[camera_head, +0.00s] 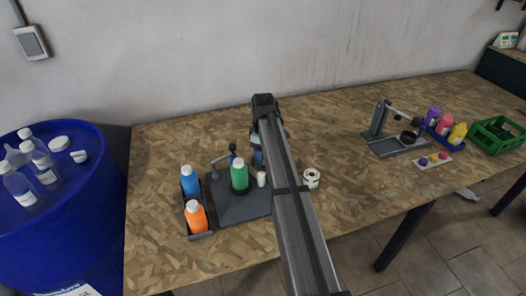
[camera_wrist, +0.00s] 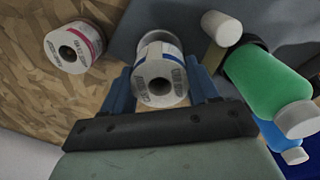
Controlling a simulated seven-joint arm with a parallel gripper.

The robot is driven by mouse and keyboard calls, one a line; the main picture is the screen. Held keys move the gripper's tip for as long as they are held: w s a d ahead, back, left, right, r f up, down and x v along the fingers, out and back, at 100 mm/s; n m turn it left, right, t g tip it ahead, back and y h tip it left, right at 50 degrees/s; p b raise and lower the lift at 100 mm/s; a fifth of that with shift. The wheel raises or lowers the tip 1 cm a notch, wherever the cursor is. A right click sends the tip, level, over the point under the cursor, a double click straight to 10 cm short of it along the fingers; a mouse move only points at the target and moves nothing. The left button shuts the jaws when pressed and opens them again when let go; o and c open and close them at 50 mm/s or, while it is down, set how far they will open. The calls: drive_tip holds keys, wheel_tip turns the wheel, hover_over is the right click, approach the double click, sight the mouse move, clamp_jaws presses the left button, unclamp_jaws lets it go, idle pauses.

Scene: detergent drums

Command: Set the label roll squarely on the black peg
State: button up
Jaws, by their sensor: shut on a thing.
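My gripper (camera_wrist: 163,88) has two blue fingers, one on each side of a white label roll with a blue band (camera_wrist: 158,68). It is shut on this roll, whose open core faces the wrist camera. The roll is over or beside the dark grey plate (camera_wrist: 133,28); its exact height I cannot tell. In the head view my own arm hides the held roll. I cannot make out the black peg in either view; the roll or arm may cover it.
A green bottle (camera_head: 239,176) stands on the plate by a small white cylinder (camera_head: 262,179). Blue (camera_head: 189,181) and orange (camera_head: 196,217) bottles stand left.

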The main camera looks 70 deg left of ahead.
drive_tip(key=shift+f, duration=0.25)
drive_tip(key=shift+f, duration=1)
drive_tip(key=o, duration=1.2)
drive_tip(key=shift+c, duration=0.2)
drive_tip(key=shift+o, duration=0.3)
drive_tip(key=shift+o, duration=0.7)
drive_tip(key=shift+r, duration=0.1)
